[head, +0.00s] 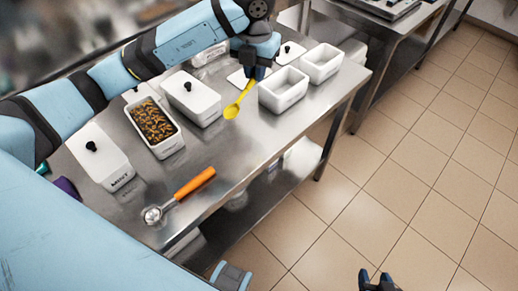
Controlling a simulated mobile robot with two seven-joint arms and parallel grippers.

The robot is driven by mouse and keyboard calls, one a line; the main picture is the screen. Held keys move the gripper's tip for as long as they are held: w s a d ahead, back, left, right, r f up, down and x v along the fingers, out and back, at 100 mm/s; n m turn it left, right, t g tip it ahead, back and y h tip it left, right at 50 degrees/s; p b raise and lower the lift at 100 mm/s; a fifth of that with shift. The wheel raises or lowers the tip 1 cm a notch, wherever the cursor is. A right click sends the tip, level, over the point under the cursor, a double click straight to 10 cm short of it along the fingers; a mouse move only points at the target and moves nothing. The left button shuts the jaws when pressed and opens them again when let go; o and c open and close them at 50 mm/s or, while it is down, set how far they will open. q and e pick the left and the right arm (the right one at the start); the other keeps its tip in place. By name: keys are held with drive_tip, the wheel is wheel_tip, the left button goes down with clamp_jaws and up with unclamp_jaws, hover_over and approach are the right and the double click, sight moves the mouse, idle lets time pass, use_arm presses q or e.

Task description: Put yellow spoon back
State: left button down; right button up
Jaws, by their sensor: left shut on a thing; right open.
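The yellow spoon (237,104) hangs from my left gripper (256,74), which is shut on its handle end. The spoon's bowl points down and to the left. It is above the metal table (235,150), between a lidded white container (192,98) and an open, empty white container (283,90). I cannot tell whether the spoon touches the table. My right gripper (377,281) is open and empty at the bottom edge, over the floor.
An open container (154,128) holds brown pieces. A lidded container marked MINT (99,157) stands left. A scoop with orange handle (193,184) lies near the front edge. Another empty white container (321,63) stands at the right. The table's front middle is clear.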

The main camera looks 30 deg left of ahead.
sight(257, 134)
use_arm(q)
drive_tip(key=shift+d+f, duration=0.15)
drive_tip(key=shift+f, duration=0.25)
wheel_tip(257, 134, down, 19)
drive_tip(key=shift+f+p, duration=0.1)
drive_tip(key=shift+p, duration=0.25)
drive_tip(key=shift+f, duration=0.1)
drive_tip(key=c, duration=1.1)
unclamp_jaws()
wheel_tip(257, 134, up, 12)
drive_tip(key=shift+s+r+b, duration=0.1)
drive_tip(key=shift+r+b, duration=0.05)
drive_tip(key=shift+b, duration=0.2)
